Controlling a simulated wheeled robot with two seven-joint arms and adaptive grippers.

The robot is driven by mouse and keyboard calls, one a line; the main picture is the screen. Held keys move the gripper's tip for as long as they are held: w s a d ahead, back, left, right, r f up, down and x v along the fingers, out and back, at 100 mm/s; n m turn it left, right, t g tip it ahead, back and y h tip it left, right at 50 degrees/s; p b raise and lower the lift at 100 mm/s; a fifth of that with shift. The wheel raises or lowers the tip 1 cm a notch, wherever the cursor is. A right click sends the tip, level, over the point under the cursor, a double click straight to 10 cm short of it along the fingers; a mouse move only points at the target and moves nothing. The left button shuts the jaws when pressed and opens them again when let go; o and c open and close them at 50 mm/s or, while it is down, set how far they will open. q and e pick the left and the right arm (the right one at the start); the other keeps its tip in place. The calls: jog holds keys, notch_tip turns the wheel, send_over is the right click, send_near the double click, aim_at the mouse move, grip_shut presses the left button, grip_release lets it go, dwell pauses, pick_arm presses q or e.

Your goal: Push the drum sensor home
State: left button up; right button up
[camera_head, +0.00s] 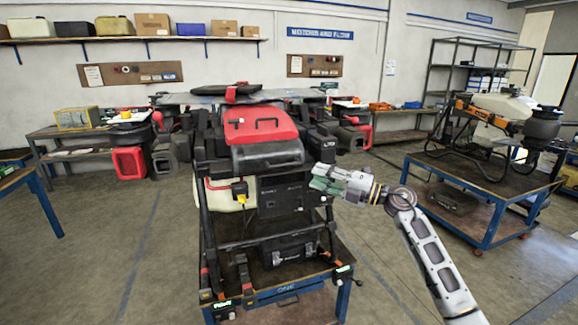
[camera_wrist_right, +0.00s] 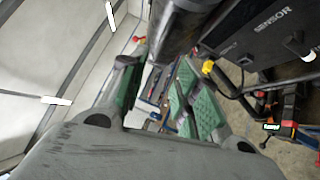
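The spray drone stands on a blue-framed stand, with its red cover (camera_head: 260,125) on top. A black box (camera_head: 283,196) with small pale lettering sits on its front, below the cover. In the right wrist view a dark box marked SENSOR (camera_wrist_right: 262,40) is at the upper right; I cannot tell whether it is the drum sensor. My right gripper (camera_head: 318,178) is just right of the black box. Its green-padded fingers are apart in the right wrist view (camera_wrist_right: 155,95), with nothing visibly held. A dark rounded part (camera_wrist_right: 170,28) lies beyond the fingertips. My left gripper is not in view.
The stand's front edge (camera_head: 290,292) is below the drone. A blue-framed cart (camera_head: 480,205) carries a second machine at right. A workbench (camera_head: 85,150) is behind at left, and shelves (camera_head: 470,75) stand at the back.

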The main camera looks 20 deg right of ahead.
aim_at(288, 165)
jog(key=p+x, duration=0.2)
jog(key=x, duration=0.7)
jog(key=shift+x, duration=0.9)
jog(key=shift+f, duration=0.1)
grip_shut()
